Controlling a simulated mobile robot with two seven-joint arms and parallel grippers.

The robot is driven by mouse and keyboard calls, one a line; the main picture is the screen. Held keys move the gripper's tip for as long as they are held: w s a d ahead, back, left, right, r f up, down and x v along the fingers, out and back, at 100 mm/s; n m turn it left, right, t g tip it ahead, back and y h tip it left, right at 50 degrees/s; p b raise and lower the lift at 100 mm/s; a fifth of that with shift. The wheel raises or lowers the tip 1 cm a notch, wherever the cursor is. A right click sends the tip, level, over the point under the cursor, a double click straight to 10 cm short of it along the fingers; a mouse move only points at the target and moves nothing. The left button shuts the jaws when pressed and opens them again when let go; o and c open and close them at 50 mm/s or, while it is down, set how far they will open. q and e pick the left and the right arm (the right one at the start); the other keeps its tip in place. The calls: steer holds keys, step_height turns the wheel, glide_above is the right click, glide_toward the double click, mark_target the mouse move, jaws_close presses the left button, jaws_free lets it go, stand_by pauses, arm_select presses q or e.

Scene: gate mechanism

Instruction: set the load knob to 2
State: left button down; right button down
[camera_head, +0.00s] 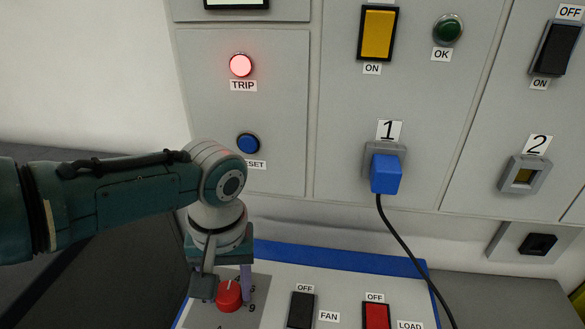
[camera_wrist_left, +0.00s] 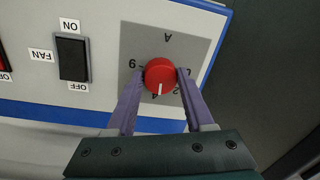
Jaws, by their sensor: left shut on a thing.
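The red round knob (camera_head: 229,296) sits on a grey square dial plate on the low console. In the left wrist view the knob (camera_wrist_left: 159,72) has a white pointer line toward the bottom of the picture, close to the mark 4. The mark 2 is at its right, partly covered by a finger, and an upside-down A is above it. My left gripper (camera_wrist_left: 161,77) is shut on the knob, one purple finger on each side. In the head view the gripper (camera_head: 229,284) reaches down over the knob and hides part of the dial. My right gripper is not in view.
Right of the dial are a black FAN switch (camera_head: 300,309) and a red LOAD switch (camera_head: 376,316). A blue plug (camera_head: 386,174) sits in socket 1, its black cable (camera_head: 409,248) hanging down beside the console. The red TRIP lamp (camera_head: 241,65) is lit above a blue RESET button (camera_head: 248,143).

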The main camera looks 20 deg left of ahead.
mark_target(232, 289)
arm_select(q)
steer(key=n+p, duration=0.1)
steer(key=n, duration=0.3)
steer(key=shift+n, duration=0.3)
steer(key=shift+w+n, duration=0.15)
steer(key=shift+n, duration=1.85)
steer(key=shift+c, duration=1.4)
jaws_free()
step_height(232, 289, up, 10)
steer(key=p, duration=0.6)
steer(key=shift+w, duration=0.3)
